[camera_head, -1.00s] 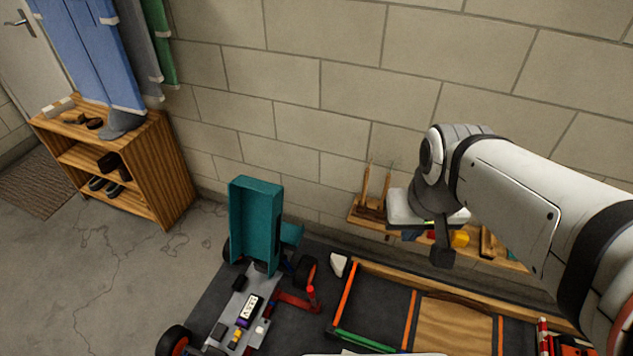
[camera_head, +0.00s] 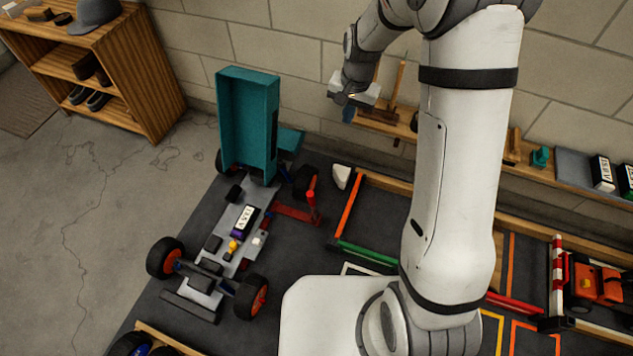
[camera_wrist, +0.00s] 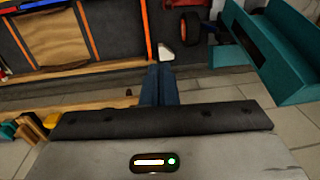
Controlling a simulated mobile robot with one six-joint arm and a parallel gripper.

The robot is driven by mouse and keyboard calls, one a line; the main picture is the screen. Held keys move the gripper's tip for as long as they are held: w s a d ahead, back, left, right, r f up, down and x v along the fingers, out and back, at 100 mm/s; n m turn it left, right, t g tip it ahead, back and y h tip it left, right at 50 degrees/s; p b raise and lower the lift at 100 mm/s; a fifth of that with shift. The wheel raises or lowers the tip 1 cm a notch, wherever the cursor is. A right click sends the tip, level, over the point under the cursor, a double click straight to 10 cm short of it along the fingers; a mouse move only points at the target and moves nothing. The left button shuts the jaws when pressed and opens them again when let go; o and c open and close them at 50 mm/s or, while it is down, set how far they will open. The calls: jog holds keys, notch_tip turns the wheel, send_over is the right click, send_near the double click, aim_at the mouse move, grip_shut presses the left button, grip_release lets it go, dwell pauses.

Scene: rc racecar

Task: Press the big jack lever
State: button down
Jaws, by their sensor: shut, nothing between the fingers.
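The red jack (camera_head: 296,213) lies on the dark mat beside the car, with its upright red lever (camera_head: 311,201) at its right end. The car chassis (camera_head: 222,245) has several black-and-orange wheels, and its teal body (camera_head: 248,125) is tilted up at the rear. My gripper (camera_head: 348,114) is shut and empty, up near the wall and well beyond the jack, not touching it. In the wrist view my closed fingers (camera_wrist: 160,72) point toward a white wedge (camera_wrist: 165,51). A red part near the wheel at the top there may be the jack; its lever is unclear.
The white wedge (camera_head: 341,177) lies right of the jack. A wooden-edged tray area with orange and green strips (camera_head: 368,253) lies to the right. A wall shelf (camera_head: 385,122) holds tools. A wooden shoe rack (camera_head: 105,75) stands at left. Open floor lies left of the mat.

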jog(key=w+a+f+b, duration=0.1)
jog(key=f+b, duration=0.1)
jog(key=f, duration=0.7)
jog(key=w+a+f+m+b, duration=0.1)
jog(key=w+a+f+b, duration=0.1)
jog(key=f, duration=0.7)
jog(key=w+a+f+m+g+b, duration=0.1)
jog(key=w+a+f+b, duration=0.1)
jog(key=f, duration=0.7)
jog(key=shift+w+a+f+b, duration=0.2)
jog(key=shift+b, duration=0.5)
jog(key=s+a+f+b, duration=0.1)
jog(key=s+f+b, duration=0.1)
jog(key=f, duration=0.3)
jog(key=s+a+f+b, duration=0.1)
jog(key=s+f+b, duration=0.1)
jog(key=f, duration=0.3)
jog(key=shift+a+f+b, duration=0.3)
jog(key=shift+a+b, duration=0.05)
jog(key=shift+b, duration=0.15)
